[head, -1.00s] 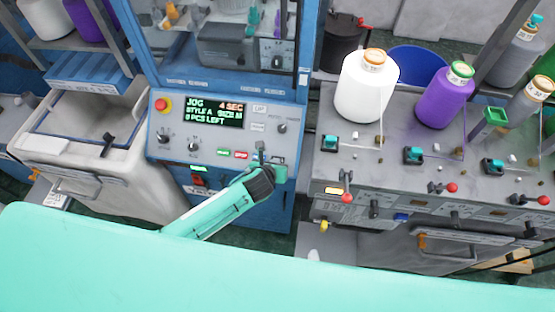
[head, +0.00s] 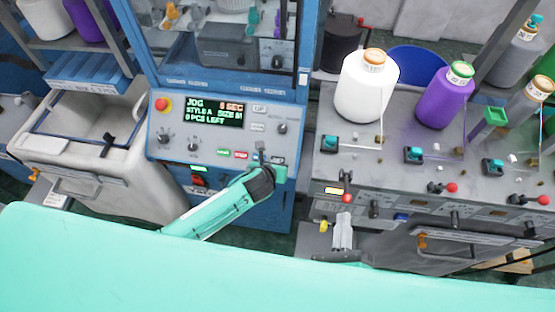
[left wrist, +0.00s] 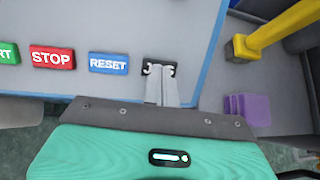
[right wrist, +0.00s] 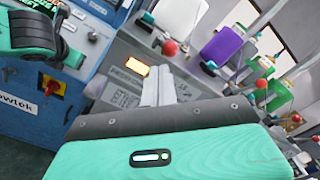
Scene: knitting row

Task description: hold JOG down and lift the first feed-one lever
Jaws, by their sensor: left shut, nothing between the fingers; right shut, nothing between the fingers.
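The control panel (head: 225,130) has a lit display (head: 214,113) reading JOG. My left gripper (head: 262,152) is shut at the panel's right end. In the left wrist view its fingertips (left wrist: 160,70) are on a dark square button beside the blue RESET button (left wrist: 108,63); they cover any label, and press depth cannot be told. The first feed-one lever (head: 347,198) has a red ball, at the left of the feeder's front. My right gripper (head: 344,215) is shut and empty just below that ball. In the right wrist view the red ball (right wrist: 170,47) is beyond the fingertips (right wrist: 157,70).
More red-ball levers (head: 451,187) line the feeder (head: 390,185) to the right. A white cone (head: 368,88) and a purple cone (head: 443,98) stand above. A yellow knob (head: 323,225) is close left of my right gripper. An orange lamp (right wrist: 137,68) is lit.

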